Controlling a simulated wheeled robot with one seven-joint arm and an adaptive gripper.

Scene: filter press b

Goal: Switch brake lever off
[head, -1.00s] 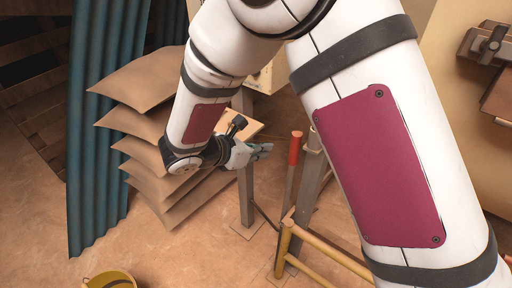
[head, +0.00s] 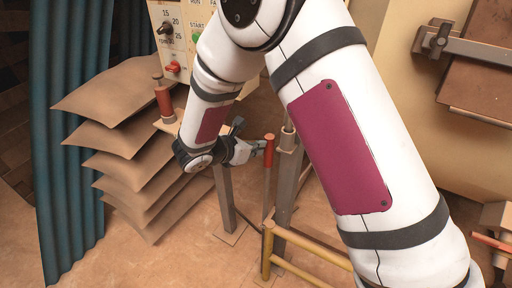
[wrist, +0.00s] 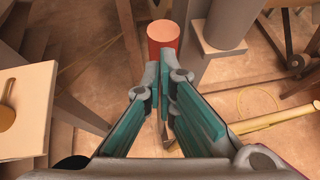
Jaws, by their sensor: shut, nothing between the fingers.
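A lever with a red grip (head: 268,152), seemingly the brake lever, stands nearly upright beside a grey metal post. In the wrist view its round red grip (wrist: 163,38) shows just beyond my fingertips. My gripper (head: 257,148) is shut and empty, with its fingertips close beside the red grip at its left. In the wrist view the two teal-padded fingers (wrist: 159,78) come together just below the grip. I cannot tell whether they touch it. The lower part of the lever is partly hidden by the fingers in the wrist view.
A yellow rail (head: 305,273) runs low in front of the lever. The grey post (head: 286,185) stands close at its right. Stacked brown sacks (head: 120,145) and a control panel (head: 182,35) are at the left. Another red-handled part (head: 164,103) stands below the panel.

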